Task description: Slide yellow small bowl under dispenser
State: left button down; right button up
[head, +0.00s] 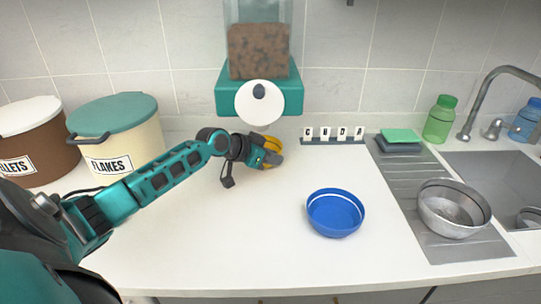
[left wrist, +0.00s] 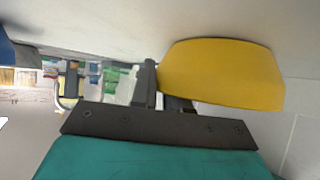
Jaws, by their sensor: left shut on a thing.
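The small yellow bowl (head: 272,144) is on the white counter at the back, just below and in front of the teal dispenser (head: 230,101), partly hidden by my left gripper (head: 262,156). My left gripper is shut on the bowl's near side. In the left wrist view the yellow bowl (left wrist: 222,76) fills the upper right, against the dark fingers (left wrist: 160,88). The dispenser has a clear hopper of brown food and a round white front knob (head: 259,108). Whether the bowl is fully below the outlet cannot be told. My right gripper is not in view.
A blue bowl (head: 335,213) stands on the counter to the right. Bins labelled PELLETS (head: 38,140) and FLAKES (head: 120,135) stand at the left. A letter rack (head: 335,139), metal bowl (head: 453,209), drainer (head: 400,170) and sink (head: 500,175) are at right. The front middle counter is clear.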

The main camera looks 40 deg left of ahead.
pick_arm(q)
jog(key=shift+f, duration=0.2)
jog(key=c, duration=1)
grip_release()
jog(key=shift+r, duration=0.1)
jog(key=shift+c, duration=0.2)
jog(key=p+v, duration=0.1)
jog(key=v, duration=1.2)
jog(key=shift+w, duration=0.1)
jog(key=shift+d, duration=0.1)
